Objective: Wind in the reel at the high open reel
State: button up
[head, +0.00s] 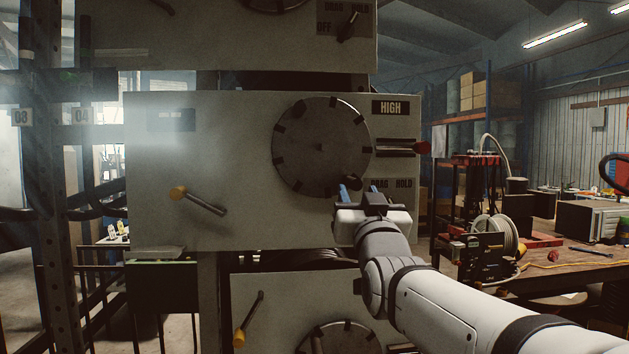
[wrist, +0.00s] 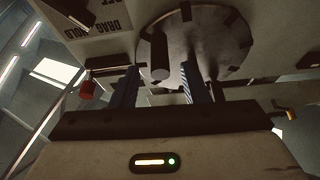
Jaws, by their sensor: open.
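The reel panel labelled HIGH (head: 390,107) faces me, with a dark round reel disc (head: 322,147) notched around its rim. The disc also shows in the wrist view (wrist: 215,45), where a dark cylindrical peg (wrist: 160,58) stands out from it. My gripper (head: 360,192) is open at the disc's lower right edge. In the wrist view my gripper's fingers (wrist: 158,90) show on either side of the peg; I cannot tell whether they touch it. A crank with an orange knob (head: 178,193) sits lower left on the panel. The DRAG HOLD label (head: 391,184) is partly hidden by my gripper.
A red-ended bar (head: 422,148) sticks out at the panel's right. Similar panels stand above (head: 220,40) and below (head: 275,290), the lower one with a yellow-knobbed crank (head: 240,338). A workbench (head: 570,262) with a white spool (head: 495,240) is at right.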

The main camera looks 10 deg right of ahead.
aim_at(353, 178)
jog(key=p+x, duration=0.1)
jog(key=x, duration=0.4)
jog(key=shift+w+p, duration=0.25)
jog(key=shift+p, duration=0.15)
jog(key=shift+c, duration=0.4)
grip_shut()
